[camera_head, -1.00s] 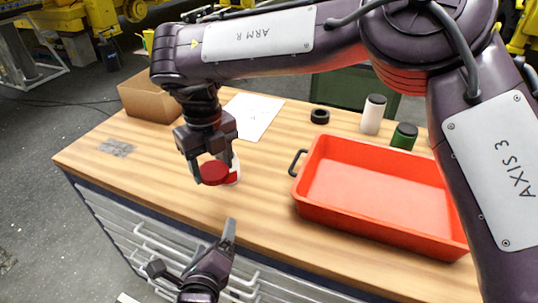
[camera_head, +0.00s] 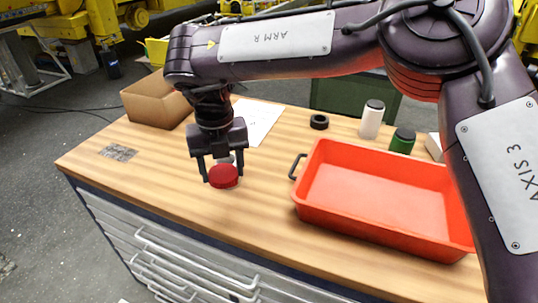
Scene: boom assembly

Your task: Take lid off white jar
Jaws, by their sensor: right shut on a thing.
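My right gripper (camera_head: 222,172) points down over the front left of the wooden table, with one finger on each side of a round red lid (camera_head: 223,177). It is shut on the red lid. Slivers of something pale, likely a white jar, show at the lid's edge and between the fingers. Most of that is hidden, so I cannot tell whether the lid touches it. Another white jar (camera_head: 371,121) with a dark lid stands upright at the back right, well away from the gripper. My left gripper is out of view.
A large red-orange tray (camera_head: 375,221) fills the table's right side. A cardboard box (camera_head: 155,99) and a white sheet (camera_head: 258,117) are at the back left.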

